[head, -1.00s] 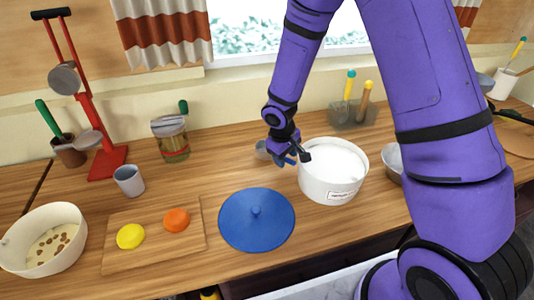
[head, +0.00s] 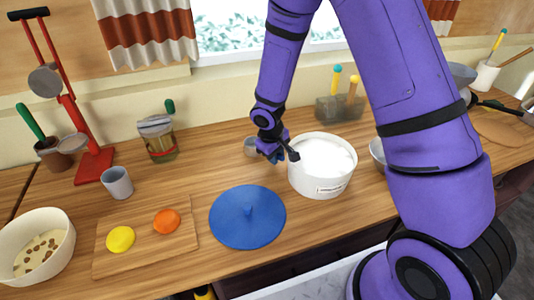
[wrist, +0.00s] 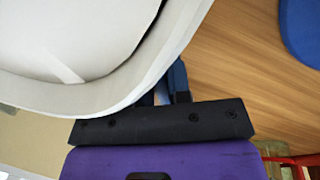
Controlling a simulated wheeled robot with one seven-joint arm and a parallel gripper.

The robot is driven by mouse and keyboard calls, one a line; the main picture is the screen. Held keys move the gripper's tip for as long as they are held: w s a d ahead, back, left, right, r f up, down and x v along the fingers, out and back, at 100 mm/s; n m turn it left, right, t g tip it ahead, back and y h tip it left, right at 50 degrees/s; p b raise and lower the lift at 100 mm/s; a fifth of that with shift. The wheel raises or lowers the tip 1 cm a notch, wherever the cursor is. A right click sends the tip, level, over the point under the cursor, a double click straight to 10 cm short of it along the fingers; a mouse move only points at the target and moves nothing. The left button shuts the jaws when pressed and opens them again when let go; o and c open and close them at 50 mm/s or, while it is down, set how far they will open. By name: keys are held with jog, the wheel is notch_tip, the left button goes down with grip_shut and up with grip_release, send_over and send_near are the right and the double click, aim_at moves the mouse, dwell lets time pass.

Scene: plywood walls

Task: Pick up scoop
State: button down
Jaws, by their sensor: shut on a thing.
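My gripper (head: 272,156) is low over the counter, just left of and slightly behind a white round tub (head: 318,184) with white contents. A small grey cup-shaped piece, apparently the scoop (head: 250,146), shows at the left of my gripper. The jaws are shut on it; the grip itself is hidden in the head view.
A blue lid (head: 248,217) lies in front of my gripper. To its left are a cutting board (head: 140,255) with yellow and orange pieces, a grey cup (head: 117,182) and a jar (head: 158,139). A utensil holder (head: 338,109) stands behind the tub.

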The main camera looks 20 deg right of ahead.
notch_tip(320, 180, up, 10)
jog(key=shift+f, duration=0.1)
dwell(0.4)
dwell(0.8)
